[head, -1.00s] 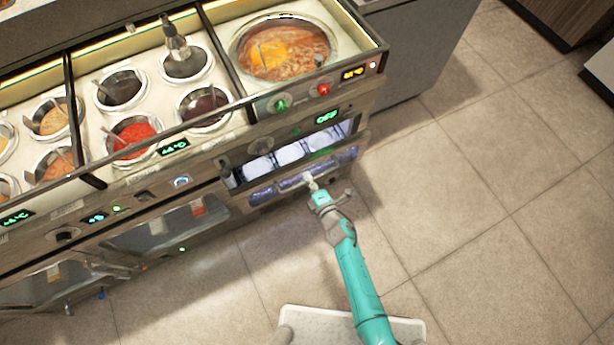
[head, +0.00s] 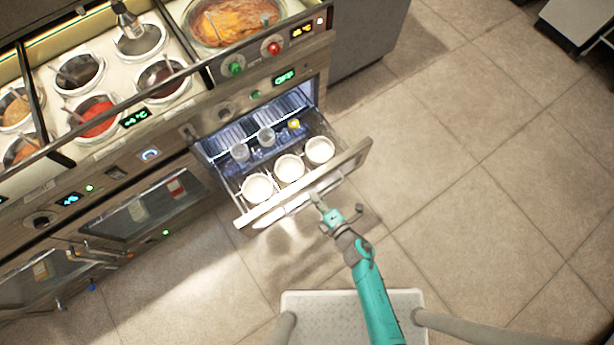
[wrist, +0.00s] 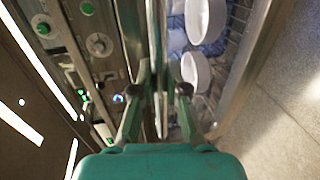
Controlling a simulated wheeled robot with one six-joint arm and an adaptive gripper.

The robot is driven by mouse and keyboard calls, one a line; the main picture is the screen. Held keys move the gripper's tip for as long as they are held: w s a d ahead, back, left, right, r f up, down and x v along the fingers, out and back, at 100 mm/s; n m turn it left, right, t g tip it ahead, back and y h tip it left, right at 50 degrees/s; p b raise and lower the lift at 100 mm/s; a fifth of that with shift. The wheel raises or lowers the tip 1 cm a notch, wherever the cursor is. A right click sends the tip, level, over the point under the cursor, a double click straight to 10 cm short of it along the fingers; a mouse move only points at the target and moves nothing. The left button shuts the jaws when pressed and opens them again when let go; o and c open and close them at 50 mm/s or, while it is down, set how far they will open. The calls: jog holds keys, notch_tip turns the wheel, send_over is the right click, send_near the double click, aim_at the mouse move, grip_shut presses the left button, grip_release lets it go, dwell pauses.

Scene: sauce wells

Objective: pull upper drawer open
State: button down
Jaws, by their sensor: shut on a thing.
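The upper drawer (head: 346,162) stands pulled out from the counter front, showing its lit inside. It holds several white cups, with three in a row near its front, and smaller containers behind them. My gripper (head: 317,199) is at the drawer's front, right of its middle. In the wrist view my gripper (wrist: 164,90) has a finger on each side of the long drawer handle (wrist: 158,50) and is shut on it. The exact contact is partly hidden by the fingers.
The counter above holds sauce wells (head: 92,115) and a large pan (head: 232,20). Lower glass-fronted doors (head: 150,205) are closed at the left. Tiled floor (head: 480,200) to the right is clear.

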jog(key=shift+f+v, duration=0.2)
jog(key=shift+v, duration=0.85)
jog(key=c, duration=1.2)
grip_release()
jog(key=shift+v, duration=6.05)
